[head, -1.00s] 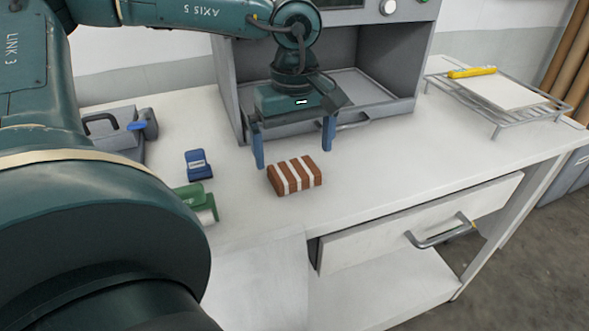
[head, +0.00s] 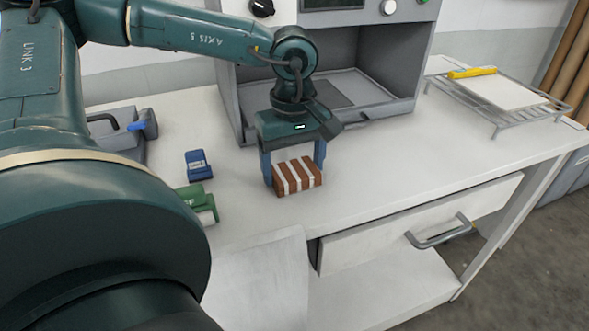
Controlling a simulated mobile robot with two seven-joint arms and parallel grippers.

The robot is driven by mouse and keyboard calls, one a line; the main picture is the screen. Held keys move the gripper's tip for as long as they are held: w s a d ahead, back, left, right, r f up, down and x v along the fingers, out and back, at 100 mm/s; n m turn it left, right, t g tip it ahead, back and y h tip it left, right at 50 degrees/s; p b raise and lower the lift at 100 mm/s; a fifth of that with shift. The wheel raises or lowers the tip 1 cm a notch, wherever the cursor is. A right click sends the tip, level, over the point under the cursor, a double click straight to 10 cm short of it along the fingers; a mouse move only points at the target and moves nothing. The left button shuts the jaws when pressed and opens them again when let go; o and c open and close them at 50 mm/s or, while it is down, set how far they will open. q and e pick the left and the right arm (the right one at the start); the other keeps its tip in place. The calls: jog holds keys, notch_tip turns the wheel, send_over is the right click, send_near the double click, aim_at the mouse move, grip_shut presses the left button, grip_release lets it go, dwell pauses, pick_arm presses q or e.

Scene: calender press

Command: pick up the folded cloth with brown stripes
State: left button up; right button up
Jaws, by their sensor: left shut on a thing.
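The folded cloth with brown and white stripes (head: 298,178) is a small block on the white table, in front of the grey press. My left gripper (head: 294,171) points down over it. Its two blue fingers stand at the cloth's left and right sides and are shut on it. Whether the cloth is clear of the table or still touching it, I cannot tell. The right gripper does not show.
The grey press (head: 232,95) stands right behind the gripper. A blue item (head: 198,165) and a green item (head: 196,198) lie to the left. A wire rack (head: 500,118) with a white slab and yellow tool stands at right. The table between is clear.

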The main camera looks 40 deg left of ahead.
pick_arm(q)
jog(key=shift+c, duration=0.8)
